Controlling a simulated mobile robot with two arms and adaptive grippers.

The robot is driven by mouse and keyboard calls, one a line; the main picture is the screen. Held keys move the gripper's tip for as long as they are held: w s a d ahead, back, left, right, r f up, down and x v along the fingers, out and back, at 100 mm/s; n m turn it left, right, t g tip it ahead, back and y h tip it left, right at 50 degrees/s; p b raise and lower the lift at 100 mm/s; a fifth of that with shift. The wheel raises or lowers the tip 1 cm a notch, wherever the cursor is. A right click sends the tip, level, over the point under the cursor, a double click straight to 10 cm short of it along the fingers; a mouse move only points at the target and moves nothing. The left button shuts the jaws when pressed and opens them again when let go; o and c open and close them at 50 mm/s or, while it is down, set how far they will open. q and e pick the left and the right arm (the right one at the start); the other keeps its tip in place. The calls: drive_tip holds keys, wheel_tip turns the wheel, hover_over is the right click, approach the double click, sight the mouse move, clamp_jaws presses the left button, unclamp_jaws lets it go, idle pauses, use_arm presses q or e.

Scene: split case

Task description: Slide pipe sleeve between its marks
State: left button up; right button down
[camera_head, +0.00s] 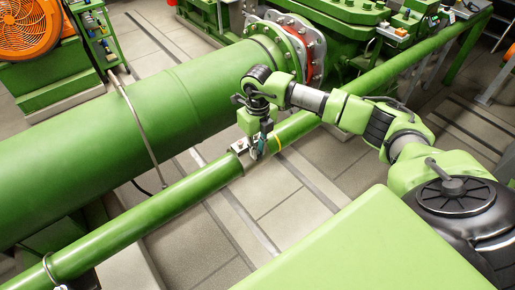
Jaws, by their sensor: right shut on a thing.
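A thin green pipe (150,217) runs from the lower left toward the upper right, in front of a much larger pipe. A short grey-brown pipe sleeve (262,167) sits around it near the middle of the view. A yellow mark (278,143) rings the pipe just right of the sleeve. I cannot make out a second mark on the left side. My right gripper (258,152) points down and is shut at the sleeve, with its fingers partly hiding it. My left gripper is not in view.
A large green pipe (120,140) lies behind the thin one and ends at a flange with a red ring (300,50). A small metal bracket (238,146) is close to my right gripper. The tiled floor (290,205) in front of the pipe is clear.

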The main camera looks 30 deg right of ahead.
sight(267, 154)
drive_tip(key=d+b, duration=0.1)
drive_tip(key=d, duration=0.3)
drive_tip(key=shift+w+b, duration=0.2)
drive_tip(key=shift+b, duration=0.15)
drive_tip(key=shift+d, duration=0.25)
drive_tip(key=c, duration=2)
unclamp_jaws()
drive_tip(key=shift+a, duration=0.3)
wheel_tip(267, 154, up, 12)
drive_tip(key=shift+r, duration=0.1)
